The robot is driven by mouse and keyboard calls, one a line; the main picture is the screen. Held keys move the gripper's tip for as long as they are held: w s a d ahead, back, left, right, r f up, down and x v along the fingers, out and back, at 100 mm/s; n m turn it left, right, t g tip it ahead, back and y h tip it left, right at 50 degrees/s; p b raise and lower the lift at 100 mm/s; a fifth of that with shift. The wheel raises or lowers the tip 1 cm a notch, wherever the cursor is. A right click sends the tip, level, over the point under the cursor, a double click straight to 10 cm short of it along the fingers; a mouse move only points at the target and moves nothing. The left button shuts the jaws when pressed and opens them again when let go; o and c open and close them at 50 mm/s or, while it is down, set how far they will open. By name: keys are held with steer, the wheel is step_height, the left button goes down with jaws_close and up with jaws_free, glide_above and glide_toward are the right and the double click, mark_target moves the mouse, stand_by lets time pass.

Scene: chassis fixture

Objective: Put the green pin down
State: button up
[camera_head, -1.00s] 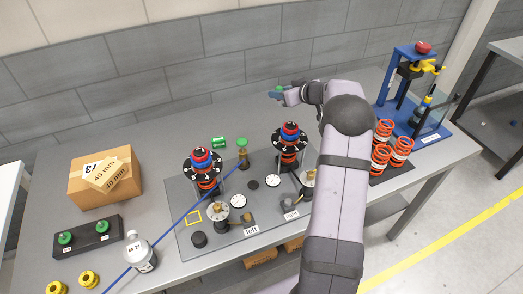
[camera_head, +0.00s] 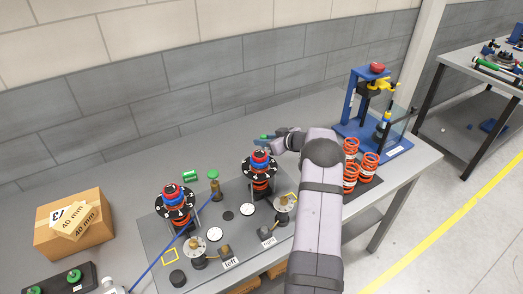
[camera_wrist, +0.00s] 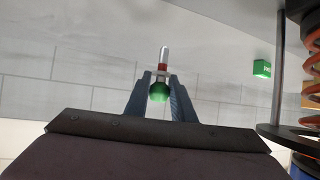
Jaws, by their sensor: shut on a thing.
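My gripper (camera_wrist: 160,92) is shut on the green pin (camera_wrist: 159,91). The pin has a round green head between the fingertips, a red band and a silver shank pointing up in the wrist view. In the head view my gripper (camera_head: 270,137) is small and partly hidden by its own arm, held behind the right-hand spring tower (camera_head: 261,170). The green of the pin (camera_head: 263,137) just shows there. Whether the pin touches anything cannot be seen clearly. A black block (camera_head: 50,289) with two green-headed pieces stands at the lower left, cut by the frame edge.
A second spring tower (camera_head: 177,207) stands on the grey plate (camera_head: 232,248). A green block (camera_head: 190,176) lies behind the plate and shows in the wrist view (camera_wrist: 262,68). A blue press (camera_head: 353,105) and several orange springs (camera_head: 351,178) stand right. A cardboard box (camera_head: 90,240) is left.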

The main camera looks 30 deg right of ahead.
mark_target(264, 149)
steer(key=shift+f+p, duration=0.55)
steer(key=shift+f, duration=1.7)
steer(key=shift+f, duration=0.15)
steer(key=o, duration=1)
